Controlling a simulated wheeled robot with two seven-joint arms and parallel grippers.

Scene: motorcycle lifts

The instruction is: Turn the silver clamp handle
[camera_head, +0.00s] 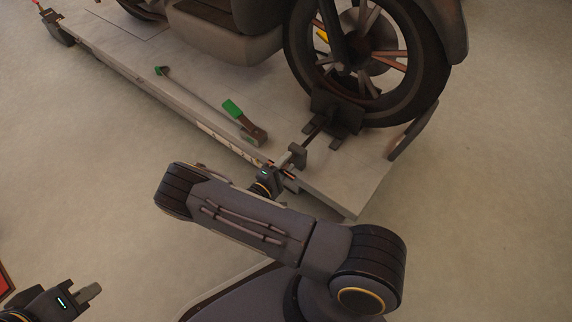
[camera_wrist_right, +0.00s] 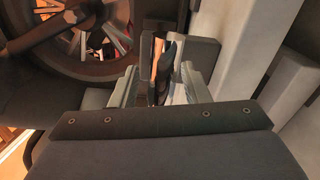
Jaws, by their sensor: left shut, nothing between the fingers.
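A dark wheel clamp (camera_head: 336,112) stands at the motorcycle's front wheel on the lift platform, and a rod runs from it to a small grey handle block (camera_head: 298,155) at the platform's near edge. My right gripper (camera_head: 281,172) is at this handle end, partly hidden by its own wrist. In the right wrist view, the two pale fingers (camera_wrist_right: 160,84) stand apart, with a dark, narrow piece (camera_wrist_right: 168,62) between or just beyond them; contact cannot be made out. A grey block (camera_wrist_right: 207,55) is behind the fingertips. My left gripper (camera_head: 88,292) is shut and empty, over the floor at bottom left.
The lift platform (camera_head: 368,188) bears the motorcycle, whose front wheel (camera_head: 432,85) is at top right. A green-ended lever (camera_head: 232,109) and a thin bar with a green tip (camera_head: 195,88) are left of the clamp. Open floor (camera_head: 470,230) is at the right.

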